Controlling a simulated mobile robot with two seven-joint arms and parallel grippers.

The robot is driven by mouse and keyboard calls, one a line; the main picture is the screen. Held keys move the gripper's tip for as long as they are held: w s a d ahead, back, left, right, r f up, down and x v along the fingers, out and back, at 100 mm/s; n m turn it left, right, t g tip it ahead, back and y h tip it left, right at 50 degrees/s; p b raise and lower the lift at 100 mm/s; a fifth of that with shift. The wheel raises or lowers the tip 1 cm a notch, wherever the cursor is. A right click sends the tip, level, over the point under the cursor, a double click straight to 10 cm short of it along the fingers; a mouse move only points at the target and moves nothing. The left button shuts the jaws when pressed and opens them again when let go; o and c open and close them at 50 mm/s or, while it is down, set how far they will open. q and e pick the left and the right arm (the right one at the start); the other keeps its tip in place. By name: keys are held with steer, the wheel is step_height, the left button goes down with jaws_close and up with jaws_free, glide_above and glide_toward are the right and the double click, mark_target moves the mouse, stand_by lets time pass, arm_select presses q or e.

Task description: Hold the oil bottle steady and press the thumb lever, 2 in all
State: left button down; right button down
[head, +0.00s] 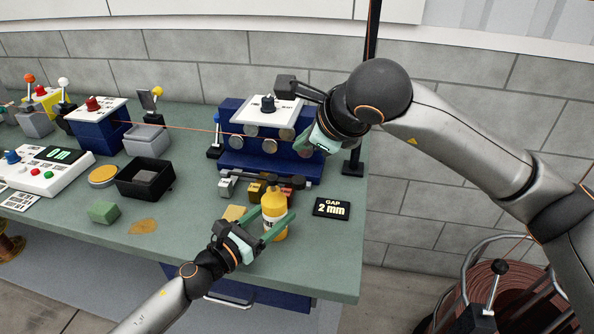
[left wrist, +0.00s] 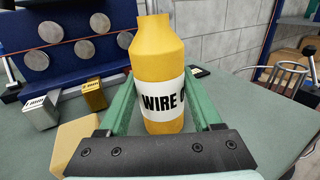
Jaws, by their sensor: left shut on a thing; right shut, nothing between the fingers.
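The oil bottle (head: 273,205) is yellow with a white label and stands upright near the right end of the green bench. In the left wrist view the bottle (left wrist: 158,62) fills the middle; its label reads "WIRE" and the rest is cut off by the curve. My left gripper (head: 276,212) is shut on the bottle, with a green finger on each side. My right gripper (head: 307,147) is shut and empty, beside the right end of the blue roller stand, above and behind the bottle.
The blue roller stand (head: 232,162) with round grey rollers is behind the bottle. Small gauge blocks (head: 228,187) sit before it. A black box (head: 145,190) and green block (head: 103,212) lie left.

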arm_select(q)
jaws_free()
